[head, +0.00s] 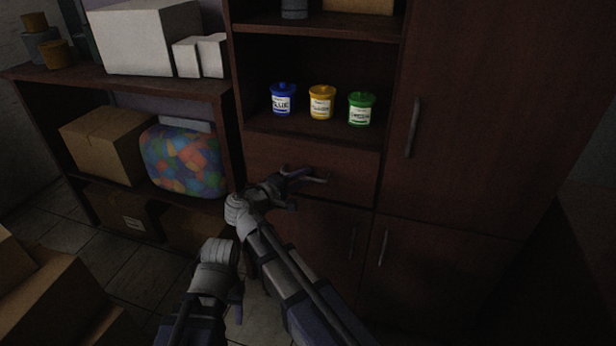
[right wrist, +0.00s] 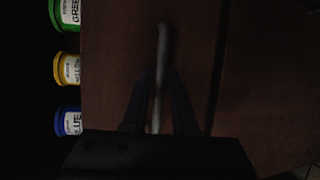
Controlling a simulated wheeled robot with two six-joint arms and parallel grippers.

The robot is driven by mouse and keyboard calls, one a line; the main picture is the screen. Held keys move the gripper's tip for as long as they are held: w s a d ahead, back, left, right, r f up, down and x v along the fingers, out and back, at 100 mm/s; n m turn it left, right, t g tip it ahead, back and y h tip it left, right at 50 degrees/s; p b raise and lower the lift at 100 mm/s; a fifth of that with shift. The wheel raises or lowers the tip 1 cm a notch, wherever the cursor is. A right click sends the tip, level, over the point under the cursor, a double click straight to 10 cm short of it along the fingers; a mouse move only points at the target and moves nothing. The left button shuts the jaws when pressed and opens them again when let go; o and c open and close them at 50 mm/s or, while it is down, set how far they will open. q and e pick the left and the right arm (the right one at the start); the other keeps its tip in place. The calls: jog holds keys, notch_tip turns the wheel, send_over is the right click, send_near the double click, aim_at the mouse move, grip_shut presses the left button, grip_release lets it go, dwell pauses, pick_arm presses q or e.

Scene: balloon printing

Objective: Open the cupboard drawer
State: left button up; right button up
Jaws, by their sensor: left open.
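The cupboard drawer (head: 350,174) is a dark brown wooden front below the shelf with the cups, and it looks closed, flush with the cupboard. Its metal bar handle (head: 318,180) is partly hidden by my right gripper (head: 304,174), which is at the handle. In the right wrist view the grey handle (right wrist: 161,70) lies between the two dark fingers of my right gripper (right wrist: 160,100). The fingers stand apart, with a narrow gap on each side of the handle. My left gripper (head: 237,301) is low at the front, open and away from the drawer, mostly hidden behind its wrist.
A tall door (head: 480,110) is at right, with lower doors (head: 440,265) beneath. A bag of coloured balloons (head: 183,160) and boxes fill the left shelves.

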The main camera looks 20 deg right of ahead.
jog(key=shift+c, duration=0.2)
grip_shut()
dwell(1.1)
